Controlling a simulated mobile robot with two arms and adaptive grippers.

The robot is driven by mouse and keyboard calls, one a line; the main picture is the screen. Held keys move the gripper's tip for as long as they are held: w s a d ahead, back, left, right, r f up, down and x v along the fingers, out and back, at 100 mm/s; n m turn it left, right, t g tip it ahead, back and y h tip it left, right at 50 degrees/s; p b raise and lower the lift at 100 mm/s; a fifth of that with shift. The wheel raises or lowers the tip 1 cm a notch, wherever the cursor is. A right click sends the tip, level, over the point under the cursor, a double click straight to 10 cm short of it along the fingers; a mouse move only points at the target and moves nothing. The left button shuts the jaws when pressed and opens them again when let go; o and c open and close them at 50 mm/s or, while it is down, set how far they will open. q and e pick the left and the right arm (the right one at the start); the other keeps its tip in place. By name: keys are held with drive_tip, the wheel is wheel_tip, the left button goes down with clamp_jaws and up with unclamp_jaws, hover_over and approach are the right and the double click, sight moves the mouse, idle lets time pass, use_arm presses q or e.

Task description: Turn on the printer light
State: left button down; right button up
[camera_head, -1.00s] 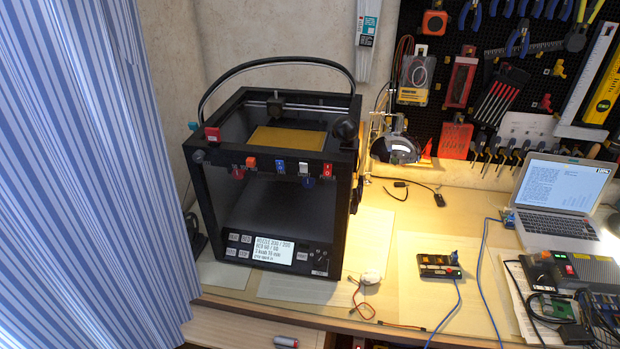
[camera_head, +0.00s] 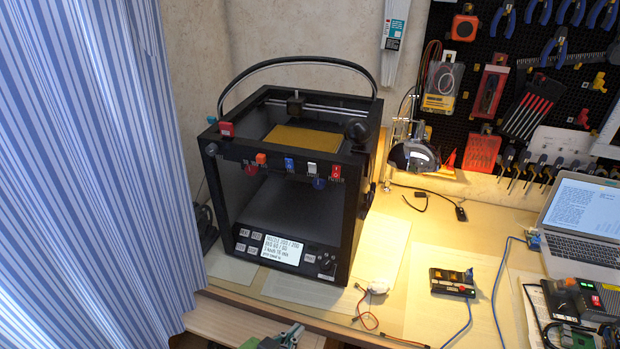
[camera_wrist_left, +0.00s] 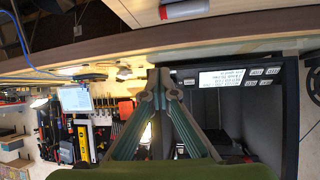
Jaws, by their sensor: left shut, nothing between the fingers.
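The black 3D printer (camera_head: 300,195) stands on the left of the bench, with a lit display (camera_head: 283,249) low on its front. Along its upper front edge are an orange switch (camera_head: 262,158), a blue switch (camera_head: 289,163), a white switch (camera_head: 312,168) and a red switch (camera_head: 336,171); their labels are too small to read surely. My left gripper (camera_head: 296,329) is low at the bottom edge, in front of and below the printer. In the left wrist view its fingertips (camera_wrist_left: 160,76) meet, empty, with the printer display (camera_wrist_left: 220,80) upside down behind. My right gripper is not seen.
A desk lamp (camera_head: 413,155) stands right of the printer. A small control box (camera_head: 452,282) and a laptop (camera_head: 585,225) are farther right. A striped curtain (camera_head: 90,180) hangs at the left. The space before the printer's switches looks clear.

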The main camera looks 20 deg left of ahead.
sight(312, 165)
use_arm(q)
wheel_tip(312, 165, up, 27)
drive_tip(key=w+a+n+t+y, duration=0.1)
drive_tip(key=w+n+t, duration=0.1)
drive_tip(key=t, duration=0.9)
drive_tip(key=shift+w+a+t+y, duration=0.3)
drive_tip(key=shift+w+a, duration=0.05)
drive_tip(key=shift+a, duration=0.05)
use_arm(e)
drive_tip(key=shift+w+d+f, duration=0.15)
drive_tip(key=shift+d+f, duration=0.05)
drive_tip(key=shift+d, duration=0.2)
use_arm(q)
drive_tip(key=p+x, duration=0.5)
drive_tip(key=x, duration=0.8)
drive_tip(key=shift+w+r, duration=0.15)
drive_tip(key=shift+w, duration=0.35)
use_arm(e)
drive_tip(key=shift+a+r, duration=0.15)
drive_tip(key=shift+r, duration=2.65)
